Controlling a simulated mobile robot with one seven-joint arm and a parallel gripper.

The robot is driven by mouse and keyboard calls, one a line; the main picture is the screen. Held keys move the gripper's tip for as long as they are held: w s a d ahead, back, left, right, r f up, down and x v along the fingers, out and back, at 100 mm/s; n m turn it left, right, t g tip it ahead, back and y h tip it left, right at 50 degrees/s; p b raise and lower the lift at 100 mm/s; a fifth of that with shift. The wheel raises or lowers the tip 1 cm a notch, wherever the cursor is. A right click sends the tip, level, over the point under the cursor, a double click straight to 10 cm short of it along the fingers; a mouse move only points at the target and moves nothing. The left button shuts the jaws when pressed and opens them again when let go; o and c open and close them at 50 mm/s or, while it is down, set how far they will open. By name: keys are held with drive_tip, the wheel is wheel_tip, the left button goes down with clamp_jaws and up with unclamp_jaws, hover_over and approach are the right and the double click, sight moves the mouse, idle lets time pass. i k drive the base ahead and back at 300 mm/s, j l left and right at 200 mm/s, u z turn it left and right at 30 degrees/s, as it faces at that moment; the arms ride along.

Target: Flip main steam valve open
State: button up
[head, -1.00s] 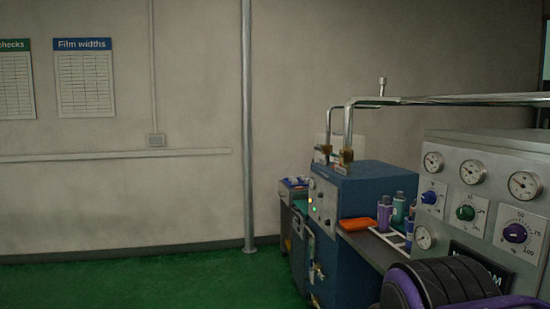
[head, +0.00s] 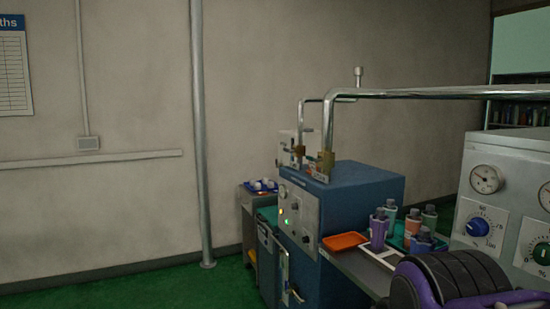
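A blue boiler-like cabinet (head: 365,195) stands right of centre, with a grey front panel (head: 299,215) carrying gauges, knobs and small lights. A brass valve fitting (head: 325,163) sits on top at the foot of the thick steel pipe (head: 425,93). A second brass fitting (head: 298,151) sits at the foot of a thinner pipe behind it. Small tags are by the fittings, too small to read. I cannot tell which is the main steam valve or how its handle stands. My gripper is not in view; part of my arm shows at the bottom right.
An orange tray (head: 345,241) and several bottles (head: 378,229) stand on a bench beside the cabinet. A grey control panel (head: 489,205) with dials is at the right. A floor-to-ceiling pole (head: 201,140) stands at the left. Green floor (head: 150,285) is clear at lower left.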

sight(311, 159)
drive_tip(key=i+j+z, duration=0.15)
drive_tip(key=i, duration=0.2)
drive_tip(key=i+j+z, duration=0.15)
drive_tip(key=i+j, duration=0.15)
drive_tip(key=i+j+u, duration=0.1)
drive_tip(key=i+j, duration=0.2)
drive_tip(key=i+j+u, duration=0.1)
drive_tip(key=i+j, duration=0.2)
drive_tip(key=i, duration=0.2)
drive_tip(key=i+j+u, duration=0.15)
drive_tip(key=i, duration=0.25)
drive_tip(key=i+j+u, duration=0.1)
drive_tip(key=i+j, duration=0.25)
drive_tip(key=k+j, duration=0.3)
drive_tip(key=j, duration=0.2)
drive_tip(key=i+l, duration=0.4)
drive_tip(key=l, duration=0.1)
